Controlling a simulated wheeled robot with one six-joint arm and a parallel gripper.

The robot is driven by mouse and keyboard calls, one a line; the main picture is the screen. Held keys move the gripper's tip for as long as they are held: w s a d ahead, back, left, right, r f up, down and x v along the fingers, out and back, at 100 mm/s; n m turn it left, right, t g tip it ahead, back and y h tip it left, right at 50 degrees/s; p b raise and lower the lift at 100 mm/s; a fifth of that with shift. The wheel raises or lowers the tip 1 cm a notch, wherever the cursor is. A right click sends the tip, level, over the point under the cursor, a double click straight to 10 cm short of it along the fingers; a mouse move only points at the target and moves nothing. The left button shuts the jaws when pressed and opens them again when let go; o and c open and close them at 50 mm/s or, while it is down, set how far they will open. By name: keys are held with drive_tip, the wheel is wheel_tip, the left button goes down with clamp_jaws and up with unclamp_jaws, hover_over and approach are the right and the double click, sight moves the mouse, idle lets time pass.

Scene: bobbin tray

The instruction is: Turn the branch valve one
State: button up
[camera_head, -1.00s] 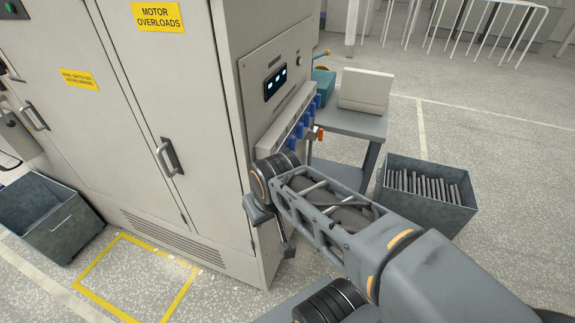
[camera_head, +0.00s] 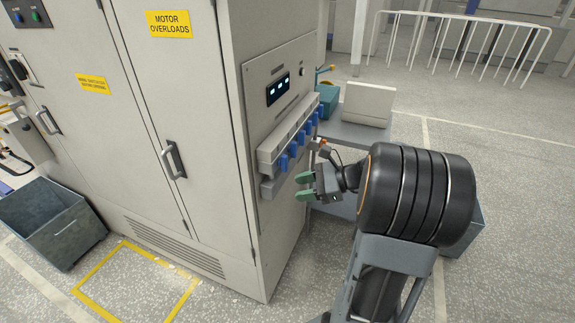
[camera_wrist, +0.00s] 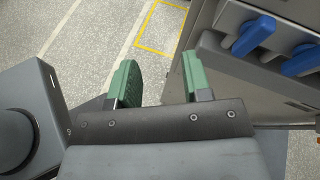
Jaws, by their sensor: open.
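A row of several blue valve levers sits on a grey manifold (camera_head: 266,158) on the side of the tall cabinet. The nearest blue lever (camera_head: 283,162) hangs at the near end of the row. I cannot read which lever is branch valve one. My gripper (camera_head: 304,187) has green fingers, open and empty. It is beside the manifold, below the levers and apart from them. In the wrist view my open fingers (camera_wrist: 161,82) show nothing between them. Two blue levers, one upper (camera_wrist: 254,36) and one lower (camera_wrist: 302,60), lie to their right.
The cabinet (camera_head: 190,230) stands left of my gripper. A small display (camera_head: 278,88) is above the manifold. Behind is a grey table with a beige box (camera_head: 367,104) and a teal object (camera_head: 328,98). A grey bin (camera_head: 55,225) stands at left; another bin (camera_head: 470,232) is mostly hidden by my arm.

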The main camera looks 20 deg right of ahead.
sight(287, 161)
drive_tip(key=w+d+m+t, duration=0.2)
drive_tip(key=d+m+t, duration=0.4)
drive_tip(key=d, duration=0.4)
drive_tip(key=x, duration=0.9)
drive_tip(key=p+x, duration=0.1)
drive_tip(key=x, duration=0.3)
drive_tip(key=shift+w+a+r, duration=0.15)
drive_tip(key=shift+r, duration=0.2)
clamp_jaws()
